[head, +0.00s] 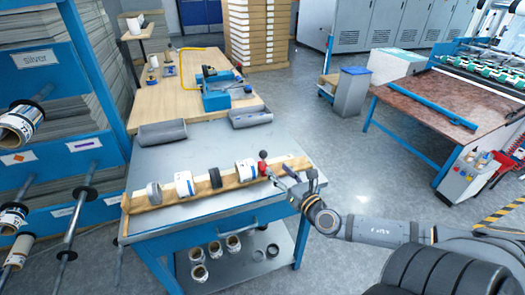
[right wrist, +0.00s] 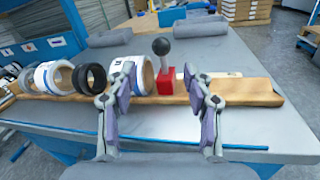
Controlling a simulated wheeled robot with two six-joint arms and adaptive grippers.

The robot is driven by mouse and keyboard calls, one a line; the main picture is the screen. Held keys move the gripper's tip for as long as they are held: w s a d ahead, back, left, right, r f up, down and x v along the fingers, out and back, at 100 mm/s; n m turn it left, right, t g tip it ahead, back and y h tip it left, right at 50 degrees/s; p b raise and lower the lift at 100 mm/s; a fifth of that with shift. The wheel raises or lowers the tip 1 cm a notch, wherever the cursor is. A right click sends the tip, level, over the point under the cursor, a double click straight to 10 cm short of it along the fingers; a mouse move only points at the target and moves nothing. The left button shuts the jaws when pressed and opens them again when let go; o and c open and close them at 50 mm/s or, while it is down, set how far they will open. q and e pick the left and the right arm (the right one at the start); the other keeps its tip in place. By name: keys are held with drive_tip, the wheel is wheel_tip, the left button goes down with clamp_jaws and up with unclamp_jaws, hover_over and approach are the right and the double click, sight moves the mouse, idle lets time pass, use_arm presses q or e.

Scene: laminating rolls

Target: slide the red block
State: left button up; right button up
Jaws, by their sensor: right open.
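The red block (right wrist: 166,82) sits on the wooden rail (right wrist: 245,92), with a grey post and a dark ball knob rising from it. A white roll with a blue band (right wrist: 140,75) is next to it on the left. In the head view the red block (head: 262,168) is near the right end of the rail, partly hidden. My right gripper (right wrist: 164,78) is open, its fingers on either side of the block in the wrist view. In the head view my right gripper (head: 287,178) is at the rail's right end. I cannot tell whether it touches the block. My left gripper is not in view.
More rolls, such as a black ring (right wrist: 89,78) and a white roll (head: 184,183), stand along the rail to the left. The tabletop in front of the rail is clear.

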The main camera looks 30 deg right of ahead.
sight(266, 155)
drive_tip(key=w, duration=0.1)
drive_tip(key=w+b, duration=0.2)
drive_tip(key=w, duration=0.1)
drive_tip(key=shift+d+f, duration=0.2)
drive_tip(key=shift+d, duration=0.05)
drive_tip(key=w, duration=0.1)
drive_tip(key=w+p, duration=0.1)
drive_tip(key=w, duration=0.1)
drive_tip(key=w+r, duration=0.1)
drive_tip(key=w, duration=0.1)
drive_tip(key=shift+d+p, duration=0.1)
drive_tip(key=shift+p, duration=0.25)
drive_tip(key=shift+w+f, duration=0.35)
drive_tip(key=shift+w, duration=0.25)
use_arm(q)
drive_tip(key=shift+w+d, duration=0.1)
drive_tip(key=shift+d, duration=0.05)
use_arm(e)
drive_tip(key=shift+c, duration=0.6)
clamp_jaws()
